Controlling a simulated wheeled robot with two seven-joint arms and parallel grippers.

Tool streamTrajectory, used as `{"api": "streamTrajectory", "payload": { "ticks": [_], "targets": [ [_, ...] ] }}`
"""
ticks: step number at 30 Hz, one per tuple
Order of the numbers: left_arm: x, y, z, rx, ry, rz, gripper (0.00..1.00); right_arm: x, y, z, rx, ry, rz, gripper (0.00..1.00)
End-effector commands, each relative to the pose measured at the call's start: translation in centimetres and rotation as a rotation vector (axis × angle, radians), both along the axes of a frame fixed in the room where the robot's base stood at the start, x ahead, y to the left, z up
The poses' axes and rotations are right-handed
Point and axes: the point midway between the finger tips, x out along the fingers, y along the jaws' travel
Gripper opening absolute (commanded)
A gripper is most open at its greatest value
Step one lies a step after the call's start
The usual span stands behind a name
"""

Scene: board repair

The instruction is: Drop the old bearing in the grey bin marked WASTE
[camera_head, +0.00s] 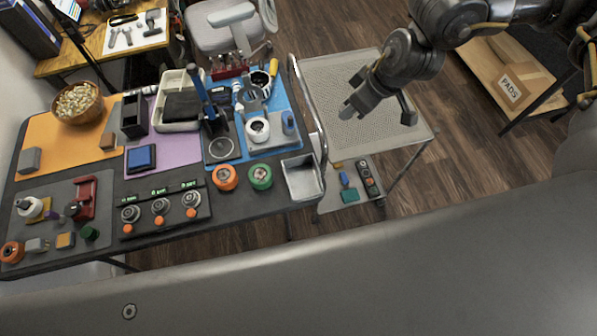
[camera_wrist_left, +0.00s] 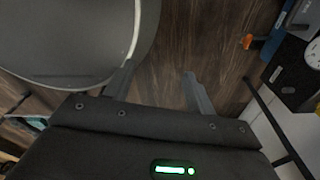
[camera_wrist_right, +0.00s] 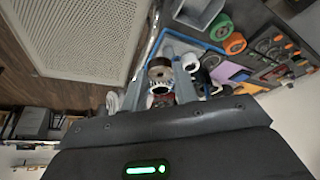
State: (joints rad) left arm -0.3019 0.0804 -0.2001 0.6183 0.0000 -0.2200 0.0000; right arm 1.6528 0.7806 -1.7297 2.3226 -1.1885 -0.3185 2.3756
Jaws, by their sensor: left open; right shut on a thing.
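My right gripper (camera_wrist_right: 160,82) is shut on a small brownish ring, which looks like the old bearing (camera_wrist_right: 160,68), between its fingertips. In the head view the right gripper (camera_head: 378,105) hangs over the perforated trolley, right of the table; the bearing cannot be made out there. A grey open bin (camera_head: 303,178) sits at the table's right edge, below and left of the right gripper; its marking is not legible. It also shows in the right wrist view (camera_wrist_right: 199,12). My left gripper (camera_wrist_left: 158,85) is open and empty above the floor, outside the head view.
The table (camera_head: 180,238) holds a blue mat with parts, orange and green rolls (camera_head: 260,176), and a row of knobs (camera_head: 160,207). A metal rail (camera_head: 305,100) stands between the table and the trolley (camera_head: 340,75). A box marked PADS (camera_head: 510,85) is at the right.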

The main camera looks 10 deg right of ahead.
Motion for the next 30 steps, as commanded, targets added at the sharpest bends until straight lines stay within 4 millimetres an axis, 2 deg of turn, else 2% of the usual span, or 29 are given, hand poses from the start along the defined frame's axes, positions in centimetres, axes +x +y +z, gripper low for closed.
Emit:
{"api": "streamTrajectory", "payload": {
  "ticks": [3, 6, 8, 15, 21, 30],
  "targets": [
    [-1.8, 0.1, 0.8, 0.003, 0.026, 0.000, 0.55, -0.1, 1.7, -2.2, 0.005, 0.013, 0.199, 0.07],
    [-2.1, 0.1, 1.4, 0.002, 0.028, 0.000, 0.55, -0.3, 3.5, -4.3, 0.006, 0.014, 0.407, 0.07],
    [-1.7, 0.1, 1.7, 0.002, 0.023, 0.000, 0.55, -0.6, 4.6, -5.6, 0.007, 0.014, 0.532, 0.07],
    [1.7, -0.1, 2.8, -0.002, -0.024, 0.000, 0.55, -2.2, 8.0, -10.2, 0.003, 0.009, 0.941, 0.07],
    [1.0, -0.1, 3.0, -0.001, -0.014, 0.000, 0.55, -3.1, 9.1, -12.0, -0.001, 0.004, 1.095, 0.07],
    [-0.1, 0.0, 2.4, 0.000, 0.000, 0.000, 0.55, -3.2, 9.1, -12.8, -0.004, 0.002, 1.114, 0.07]
  ]
}}
